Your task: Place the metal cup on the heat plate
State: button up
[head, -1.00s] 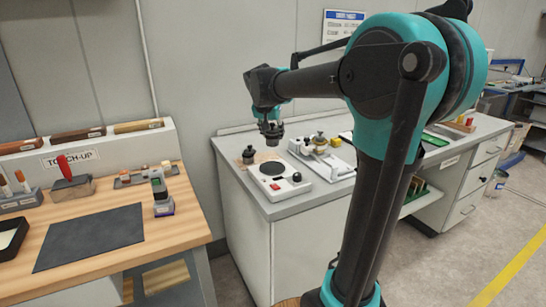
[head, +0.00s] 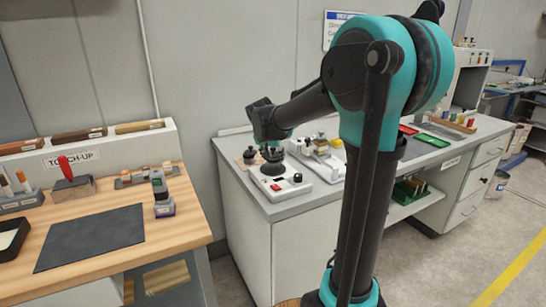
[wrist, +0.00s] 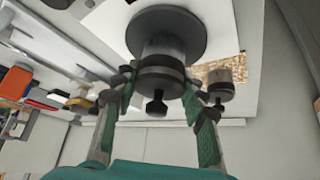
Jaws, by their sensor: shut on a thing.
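The metal cup (wrist: 162,62), grey with a dark band and a small knob, is between the fingers of my gripper (wrist: 158,92) in the wrist view. My gripper is shut on it. In the head view the cup (head: 272,167) is right over the heat plate (head: 288,192), a white box with a black disc and a red switch. The disc (wrist: 165,22) shows behind the cup in the wrist view. The cup looks upright, on the disc or just above it; I cannot tell whether they touch.
A similar dark knobbed pot (head: 249,156) stands left of the plate, close to my gripper. A white device (head: 320,160) stands to the right. A wooden touch-up bench (head: 185,215) is at the left, with a gap before the white counter (head: 245,232).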

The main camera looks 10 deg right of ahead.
jog(key=shift+f, duration=0.15)
jog(key=o, duration=1.3)
jog(key=v, duration=1.2)
jog(key=shift+r, duration=0.2)
